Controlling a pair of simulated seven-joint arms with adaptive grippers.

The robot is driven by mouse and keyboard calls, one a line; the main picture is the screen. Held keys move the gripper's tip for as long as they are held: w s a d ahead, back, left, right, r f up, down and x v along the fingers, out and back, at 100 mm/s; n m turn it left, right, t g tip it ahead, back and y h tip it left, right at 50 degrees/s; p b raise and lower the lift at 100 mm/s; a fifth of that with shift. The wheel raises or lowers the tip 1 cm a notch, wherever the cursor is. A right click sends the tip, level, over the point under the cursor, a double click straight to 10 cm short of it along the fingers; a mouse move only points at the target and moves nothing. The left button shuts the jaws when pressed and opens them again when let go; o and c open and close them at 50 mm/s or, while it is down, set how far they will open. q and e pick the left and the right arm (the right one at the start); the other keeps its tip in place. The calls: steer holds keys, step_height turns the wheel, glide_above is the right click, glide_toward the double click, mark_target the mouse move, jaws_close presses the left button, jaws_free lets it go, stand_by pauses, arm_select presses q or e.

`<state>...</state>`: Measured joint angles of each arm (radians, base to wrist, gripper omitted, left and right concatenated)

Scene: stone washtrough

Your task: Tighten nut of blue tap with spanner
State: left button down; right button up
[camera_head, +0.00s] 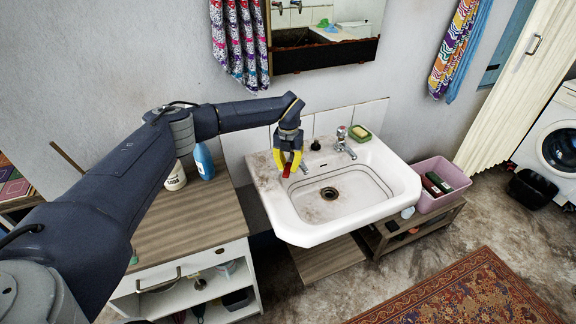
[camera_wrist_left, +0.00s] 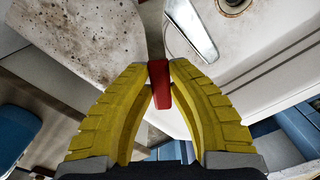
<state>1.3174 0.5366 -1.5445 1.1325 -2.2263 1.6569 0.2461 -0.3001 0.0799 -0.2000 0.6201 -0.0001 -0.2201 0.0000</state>
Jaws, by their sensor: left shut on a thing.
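My left gripper (camera_head: 288,172) has yellow fingers and points down over the left back part of the white sink. Its fingertips are closed on a small red piece (camera_wrist_left: 160,86), which also shows in the head view (camera_head: 287,170). It may be part of the spanner; no spanner jaw can be made out. A chrome tap spout (camera_wrist_left: 190,30) lies just beyond the fingertips in the wrist view. The left tap's body and its nut are hidden by the gripper, and no blue mark shows. The other chrome tap (camera_head: 344,143) stands to the right. My right gripper is not in view.
The sink (camera_head: 385,205) has a drain in its basin and a green soap dish (camera_head: 360,133) at its back edge. A wooden-topped cabinet (camera_head: 190,225) with a blue bottle (camera_head: 204,161) stands left. A pink crate (camera_head: 440,180) stands right. A mirror hangs above.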

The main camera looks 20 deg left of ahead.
mark_target(284, 176)
arm_select(q)
steer(key=shift+s, duration=0.1)
steer(key=shift+s+d, duration=0.2)
steer(key=shift+s, duration=1.2)
steer(key=shift+s+d, duration=0.2)
steer(key=shift+s, duration=1.15)
steer(key=shift+s, duration=0.1)
steer(key=shift+r, duration=0.15)
steer(key=shift+r, duration=2.9)
